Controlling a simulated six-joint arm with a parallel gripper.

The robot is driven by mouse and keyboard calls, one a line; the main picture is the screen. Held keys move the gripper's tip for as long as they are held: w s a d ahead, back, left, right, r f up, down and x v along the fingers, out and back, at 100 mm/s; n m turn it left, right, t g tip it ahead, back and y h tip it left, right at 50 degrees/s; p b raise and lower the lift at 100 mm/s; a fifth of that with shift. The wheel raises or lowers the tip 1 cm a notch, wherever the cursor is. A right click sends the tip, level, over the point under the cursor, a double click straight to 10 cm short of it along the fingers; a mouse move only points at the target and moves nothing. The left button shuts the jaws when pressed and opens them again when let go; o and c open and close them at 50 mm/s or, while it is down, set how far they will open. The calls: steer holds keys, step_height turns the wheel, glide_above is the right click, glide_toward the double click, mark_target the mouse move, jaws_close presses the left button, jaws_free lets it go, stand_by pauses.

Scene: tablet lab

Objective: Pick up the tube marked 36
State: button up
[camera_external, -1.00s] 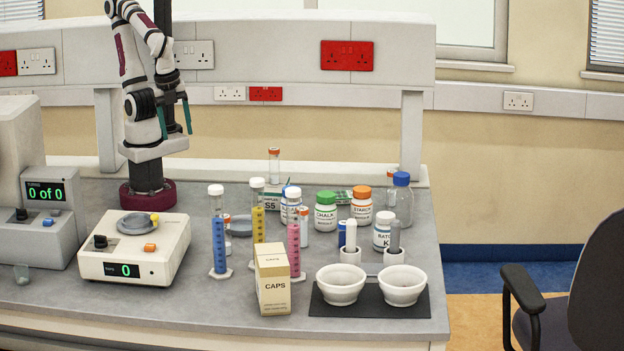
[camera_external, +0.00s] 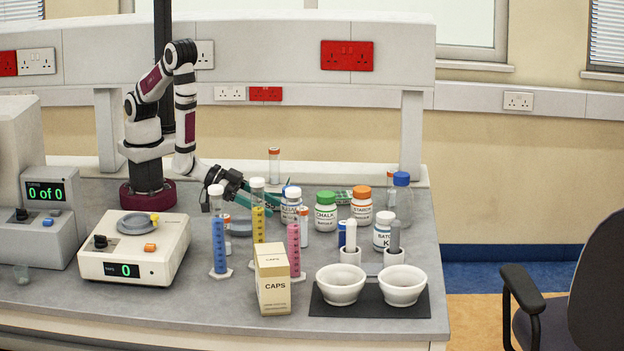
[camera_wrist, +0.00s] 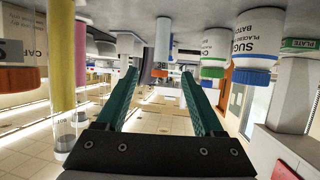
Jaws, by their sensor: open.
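No number 36 can be read on any tube. Small orange-capped tubes show in the external view: one stands at the back (camera_external: 274,160), one is beside the pink cylinder (camera_external: 304,226), and one is partly hidden behind the white-capped cylinders (camera_external: 227,222). My gripper (camera_external: 268,197) is low over the bench, pointing right, behind the yellow cylinder, with its teal fingers partly hidden. In the wrist view, which is upside down, my gripper (camera_wrist: 158,76) is open and empty. A pale tube with an orange cap (camera_wrist: 162,40) stands ahead, in line with the gap between the fingers.
Blue (camera_external: 219,245), yellow (camera_external: 258,222) and pink (camera_external: 293,250) cylinders stand in front of the gripper. A sugar bottle (camera_external: 291,205), chalk bottle (camera_external: 326,214) and starch bottle (camera_external: 361,207) stand to its right. The CAPS carton (camera_external: 273,285) and two white bowls (camera_external: 341,288) are nearer the front.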

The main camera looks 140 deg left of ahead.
mark_target(303, 227)
steer(key=x, duration=1.3)
steer(key=shift+s+a+f, duration=0.1)
steer(key=shift+f, duration=0.1)
jaws_close()
